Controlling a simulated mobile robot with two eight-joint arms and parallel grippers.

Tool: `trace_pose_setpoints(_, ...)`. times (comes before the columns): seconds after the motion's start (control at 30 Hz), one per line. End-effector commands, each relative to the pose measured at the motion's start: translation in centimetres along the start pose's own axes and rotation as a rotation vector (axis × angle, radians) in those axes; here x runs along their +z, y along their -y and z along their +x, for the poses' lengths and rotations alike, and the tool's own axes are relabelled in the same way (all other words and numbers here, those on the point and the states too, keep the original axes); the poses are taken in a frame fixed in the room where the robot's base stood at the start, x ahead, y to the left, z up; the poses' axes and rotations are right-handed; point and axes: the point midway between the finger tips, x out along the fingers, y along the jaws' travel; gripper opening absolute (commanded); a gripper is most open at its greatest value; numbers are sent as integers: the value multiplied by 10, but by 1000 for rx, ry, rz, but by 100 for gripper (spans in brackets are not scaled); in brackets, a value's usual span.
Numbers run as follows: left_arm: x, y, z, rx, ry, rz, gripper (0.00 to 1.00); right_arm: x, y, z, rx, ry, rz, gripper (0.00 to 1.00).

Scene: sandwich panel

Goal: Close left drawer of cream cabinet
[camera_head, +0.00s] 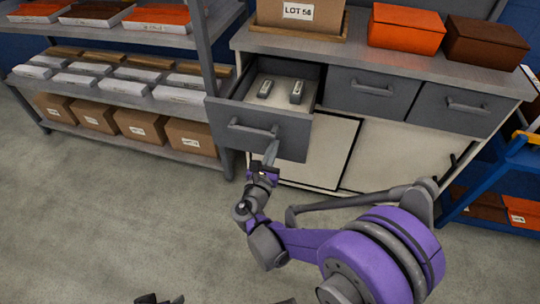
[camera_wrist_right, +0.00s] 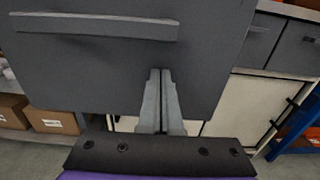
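The left drawer (camera_head: 258,128) of the cream cabinet (camera_head: 312,142) stands pulled out, with a dark grey front and a bar handle (camera_head: 253,128). Two small grey items lie inside it. My right gripper (camera_head: 271,150) is at the lower part of the drawer front, right of and below the handle. In the right wrist view its fingers (camera_wrist_right: 161,78) are together, with nothing seen between them, pointing at the drawer front (camera_wrist_right: 120,75). I cannot tell if the tips touch it. The handle (camera_wrist_right: 95,26) is apart from the fingers. My left gripper is not clearly visible.
Two other drawers (camera_head: 368,92) beside it are shut. A LOT 58 box (camera_head: 298,14), an orange box (camera_head: 405,28) and a brown box (camera_head: 484,43) stand on the countertop. A shelf rack (camera_head: 150,135) is at left, a blue cart (camera_head: 480,190) at right. The floor in front is clear.

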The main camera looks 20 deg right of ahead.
Motion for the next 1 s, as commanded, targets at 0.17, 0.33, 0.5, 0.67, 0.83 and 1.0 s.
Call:
trace_pose_setpoints(0.17, 0, 0, -1, 0, 0, 0, 79, 0, 2, 48, -7, 1, -1, 0)
trace_pose_setpoints(0.33, 0, 0, -2, 0, 0, 0, 79, 0, 2, 96, -6, 1, -1, 0)
trace_pose_setpoints(0.5, 0, 0, -2, 0, -1, 0, 79, 0, 2, 144, -5, 1, -1, 0)
trace_pose_setpoints(0.67, -1, 0, -3, 0, -1, 0, 79, 0, 2, 188, -4, 0, -1, 0)
trace_pose_setpoints(0.83, -1, 0, -3, 0, -1, 0, 79, 0, 1, 230, -3, 1, -1, 0)
trace_pose_setpoints(1.0, -1, 0, -3, 0, -1, 0, 79, 0, 1, 263, -2, 0, 0, 0)
